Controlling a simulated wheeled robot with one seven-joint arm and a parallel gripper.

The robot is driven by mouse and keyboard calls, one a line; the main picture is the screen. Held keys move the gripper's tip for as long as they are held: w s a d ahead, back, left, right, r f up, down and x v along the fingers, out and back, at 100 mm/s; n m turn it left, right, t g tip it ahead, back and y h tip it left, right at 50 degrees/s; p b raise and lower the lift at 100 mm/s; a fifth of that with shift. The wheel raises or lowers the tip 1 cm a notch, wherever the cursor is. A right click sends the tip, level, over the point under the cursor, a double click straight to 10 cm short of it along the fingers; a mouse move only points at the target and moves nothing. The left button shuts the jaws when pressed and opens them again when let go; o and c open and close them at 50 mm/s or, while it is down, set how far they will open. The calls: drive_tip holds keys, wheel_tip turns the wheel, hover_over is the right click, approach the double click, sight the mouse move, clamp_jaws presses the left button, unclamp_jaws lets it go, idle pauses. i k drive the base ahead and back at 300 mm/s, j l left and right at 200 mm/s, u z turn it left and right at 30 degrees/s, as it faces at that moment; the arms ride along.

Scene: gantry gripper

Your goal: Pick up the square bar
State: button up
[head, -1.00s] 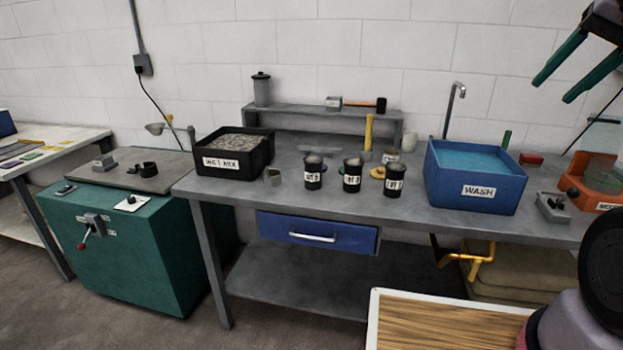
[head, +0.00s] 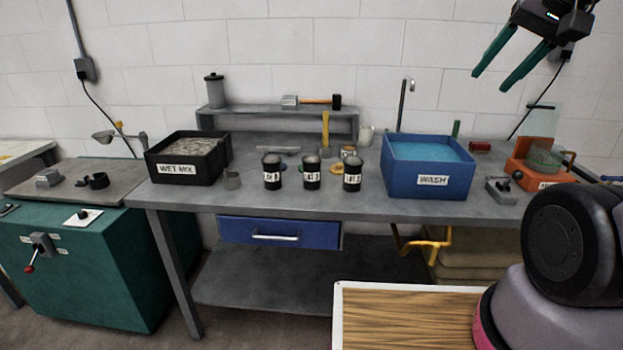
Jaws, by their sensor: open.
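A short grey bar (head: 277,150) lies flat on the grey workbench (head: 400,207), in front of the raised shelf and behind the black cups; it may be the square bar, but it is too small for me to tell its section. My gripper (head: 493,80) is at the upper right, in the air in front of the white wall. Its two green fingers are apart and nothing is between them. It is well above and to the right of the bar, touching nothing.
Black cups (head: 311,173) stand in front of the bar. A black WET MIX tub (head: 186,171) is left, a blue WASH tub (head: 429,182) right. A hammer (head: 325,132) stands upright behind the cups; another (head: 315,101) lies on the shelf (head: 280,120).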

sight(259, 148)
drive_tip(key=i+j, duration=0.15)
drive_tip(key=j, duration=0.2)
drive_tip(key=i+j, duration=0.2)
drive_tip(key=j, duration=0.2)
drive_tip(key=i+j, duration=0.15)
drive_tip(key=j, duration=0.2)
drive_tip(key=i+j, duration=0.15)
drive_tip(key=j, duration=0.2)
drive_tip(key=i+j, duration=0.2)
drive_tip(key=j, duration=0.15)
drive_tip(key=i+j, duration=0.15)
drive_tip(key=j, duration=0.25)
